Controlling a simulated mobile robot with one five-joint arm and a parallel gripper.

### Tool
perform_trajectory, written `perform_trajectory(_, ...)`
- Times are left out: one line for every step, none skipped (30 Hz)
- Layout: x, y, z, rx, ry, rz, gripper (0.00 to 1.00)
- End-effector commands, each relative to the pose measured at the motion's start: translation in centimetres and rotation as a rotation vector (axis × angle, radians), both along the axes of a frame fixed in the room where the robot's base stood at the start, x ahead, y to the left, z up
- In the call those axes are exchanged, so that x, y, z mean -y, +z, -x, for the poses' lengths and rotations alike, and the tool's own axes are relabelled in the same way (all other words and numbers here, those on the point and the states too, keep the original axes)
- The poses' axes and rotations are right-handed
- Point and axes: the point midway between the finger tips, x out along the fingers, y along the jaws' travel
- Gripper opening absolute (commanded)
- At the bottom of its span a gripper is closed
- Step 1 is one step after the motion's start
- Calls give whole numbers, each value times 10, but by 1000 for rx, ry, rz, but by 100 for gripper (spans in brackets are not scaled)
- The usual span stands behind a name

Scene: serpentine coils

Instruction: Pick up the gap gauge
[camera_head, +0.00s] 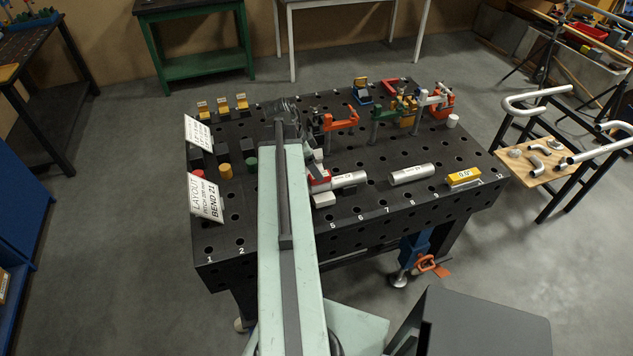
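A yellow block with a white label (463,177), which looks like the gap gauge, lies near the front right edge of the black perforated table (420,210). Its label seems to read 0.5. My pale green arm reaches forward over the table's left half. My gripper (286,108) is a dark shape at the arm's far end, near the back of the table. It is well left of and behind the yellow block, not touching it. Its fingers are too dark and small to tell whether they are open or shut.
Two silver tubes (411,174) (349,180) lie left of the block. Orange and green clamps (340,121) (387,116) stand toward the back, and a white cylinder (452,121) at the back right. Signs (203,199) stand at the left. Bare tabletop surrounds the block.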

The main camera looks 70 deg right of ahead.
Motion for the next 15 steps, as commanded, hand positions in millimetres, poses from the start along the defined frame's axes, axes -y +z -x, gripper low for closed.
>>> perform_trajectory(1,-12,1,0,2,0,69)
perform_trajectory(1,-12,1,0,3,0,69)
perform_trajectory(1,-11,0,0,5,0,69)
perform_trajectory(1,-10,0,0,6,0,69)
perform_trajectory(0,-10,-1,-1,7,-1,69)
perform_trajectory(1,-13,0,0,9,0,69)
perform_trajectory(1,-16,0,1,9,-1,69)
perform_trajectory(1,-19,2,0,9,-1,69)
perform_trajectory(2,-26,3,0,9,-1,69)
perform_trajectory(3,-31,5,0,9,-1,69)
perform_trajectory(4,-36,7,0,9,-1,69)
perform_trajectory(6,-43,10,0,9,-1,69)
perform_trajectory(7,-49,12,0,9,-1,69)
perform_trajectory(8,-53,13,0,10,-1,69)
perform_trajectory(10,-57,15,0,10,-1,69)
